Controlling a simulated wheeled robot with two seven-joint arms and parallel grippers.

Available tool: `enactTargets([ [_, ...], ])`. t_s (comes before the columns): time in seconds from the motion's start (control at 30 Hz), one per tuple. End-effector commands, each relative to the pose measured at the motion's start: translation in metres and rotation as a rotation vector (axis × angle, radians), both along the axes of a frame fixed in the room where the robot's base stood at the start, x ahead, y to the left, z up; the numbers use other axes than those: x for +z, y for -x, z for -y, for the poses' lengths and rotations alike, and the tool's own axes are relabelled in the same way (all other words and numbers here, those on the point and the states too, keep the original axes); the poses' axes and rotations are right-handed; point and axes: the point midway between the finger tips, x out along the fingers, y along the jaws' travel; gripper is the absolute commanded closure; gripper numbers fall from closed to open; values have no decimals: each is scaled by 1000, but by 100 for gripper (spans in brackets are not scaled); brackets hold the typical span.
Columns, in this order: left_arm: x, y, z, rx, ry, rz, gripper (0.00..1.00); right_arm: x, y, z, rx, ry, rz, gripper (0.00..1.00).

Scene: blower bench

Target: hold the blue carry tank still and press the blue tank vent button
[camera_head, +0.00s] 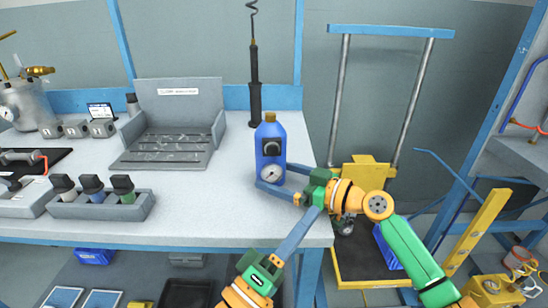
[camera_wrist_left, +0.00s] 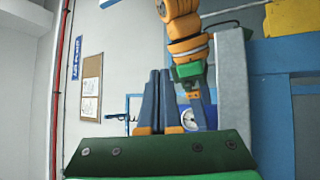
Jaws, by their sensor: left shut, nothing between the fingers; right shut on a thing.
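The blue carry tank (camera_head: 270,131) stands upright near the bench's front right corner. It has a brass-coloured cap, a dark round fitting (camera_head: 271,147) and a white gauge (camera_head: 270,176) on its front. I cannot tell which part is the vent button. My right gripper (camera_head: 276,178) is shut on the tank, its fingers around the lower body. My left gripper (camera_head: 316,211) is shut and empty, its fingertips right of and below the tank, close to my right gripper. In the left wrist view its closed fingers (camera_wrist_left: 158,75) stand before the gauge (camera_wrist_left: 188,119), which is partly hidden.
A grey open tray (camera_head: 165,157) and a rack of several knobbed bottles (camera_head: 98,204) stand on the bench left of the tank. A black tool with a coiled tip (camera_head: 255,90) stands behind it. A yellow cart with blue handle (camera_head: 390,31) stands right of the bench.

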Motion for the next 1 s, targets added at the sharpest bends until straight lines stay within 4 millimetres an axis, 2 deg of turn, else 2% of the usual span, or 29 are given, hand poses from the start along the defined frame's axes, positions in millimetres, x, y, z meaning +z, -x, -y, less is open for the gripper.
enactTargets([
  [0.03,15,-3,-15,41,-6,40,100,1,0,0,0,-2,1,32],
  [0.1,31,-5,-34,92,-18,83,100,1,0,0,0,-2,1,32],
  [0.23,46,-7,-52,146,-33,124,100,1,0,0,0,-2,1,32],
  [0.37,49,-18,-56,154,-37,132,100,1,0,0,0,-2,1,32],
  [0.7,48,-78,-60,153,-38,130,100,1,0,0,0,-2,1,32],
  [0.83,48,-90,-61,154,-36,130,100,1,0,0,0,-2,1,32],
  [1.0,49,-94,-62,155,-35,130,100,1,0,0,0,-2,1,32],
])
